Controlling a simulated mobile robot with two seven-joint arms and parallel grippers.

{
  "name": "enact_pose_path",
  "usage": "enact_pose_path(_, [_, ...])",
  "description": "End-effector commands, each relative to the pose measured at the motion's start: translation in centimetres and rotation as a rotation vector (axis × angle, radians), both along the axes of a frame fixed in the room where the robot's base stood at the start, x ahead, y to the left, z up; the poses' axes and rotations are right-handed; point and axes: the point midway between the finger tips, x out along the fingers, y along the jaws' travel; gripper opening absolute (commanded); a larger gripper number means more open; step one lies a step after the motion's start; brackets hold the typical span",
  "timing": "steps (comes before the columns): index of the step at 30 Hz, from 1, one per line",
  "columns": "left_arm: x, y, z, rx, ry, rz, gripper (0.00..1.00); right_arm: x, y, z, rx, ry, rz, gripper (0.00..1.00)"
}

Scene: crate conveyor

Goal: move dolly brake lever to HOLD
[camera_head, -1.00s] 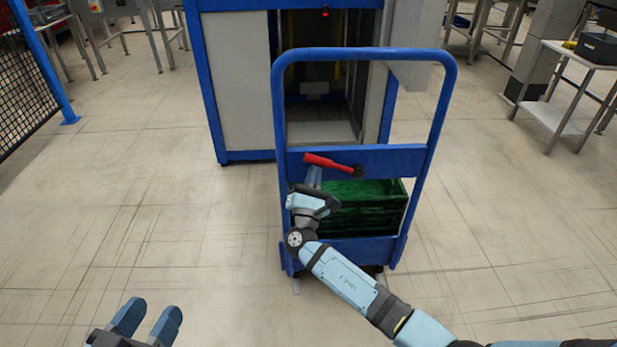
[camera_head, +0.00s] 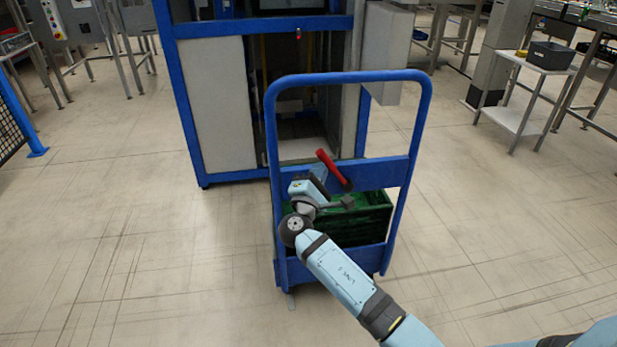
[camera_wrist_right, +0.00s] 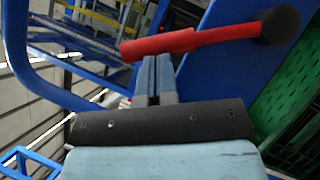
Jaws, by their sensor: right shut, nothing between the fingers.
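The red brake lever (camera_head: 331,168) is mounted by a dark round pivot on the crossbar of the blue dolly (camera_head: 420,130). In the head view it slants up and to the left from the pivot. In the right wrist view the red lever (camera_wrist_right: 160,44) runs across just beyond the fingertips. My right gripper (camera_head: 318,171) is shut and empty, with its fingertips at the lever's side; it also shows in the wrist view (camera_wrist_right: 157,62), where the tips seem to touch the lever. HOLD markings are not readable. My left gripper is out of view.
A green crate (camera_head: 376,208) sits on the dolly behind the crossbar. A blue-framed grey machine (camera_head: 215,100) stands behind the dolly. A small table (camera_head: 512,118) with a dark bin is at right. The floor to the left is clear.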

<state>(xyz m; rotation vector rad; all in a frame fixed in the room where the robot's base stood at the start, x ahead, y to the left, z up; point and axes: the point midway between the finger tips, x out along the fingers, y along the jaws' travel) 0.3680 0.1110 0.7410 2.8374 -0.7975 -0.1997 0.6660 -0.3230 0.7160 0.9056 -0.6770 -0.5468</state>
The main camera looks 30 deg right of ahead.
Motion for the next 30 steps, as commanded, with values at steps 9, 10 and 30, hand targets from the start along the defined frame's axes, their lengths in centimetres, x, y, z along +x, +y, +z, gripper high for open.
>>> enact_pose_path(9, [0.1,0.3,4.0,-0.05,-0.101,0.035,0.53,-0.7,-2.4,2.6,0.278,-0.079,-0.001,0.0])
enact_pose_path(10, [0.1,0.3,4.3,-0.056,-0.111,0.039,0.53,-0.8,-2.6,2.7,0.301,-0.086,-0.001,0.0])
enact_pose_path(30, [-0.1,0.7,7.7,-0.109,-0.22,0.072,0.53,-1.6,-5.4,3.5,0.434,-0.124,0.0,0.0])
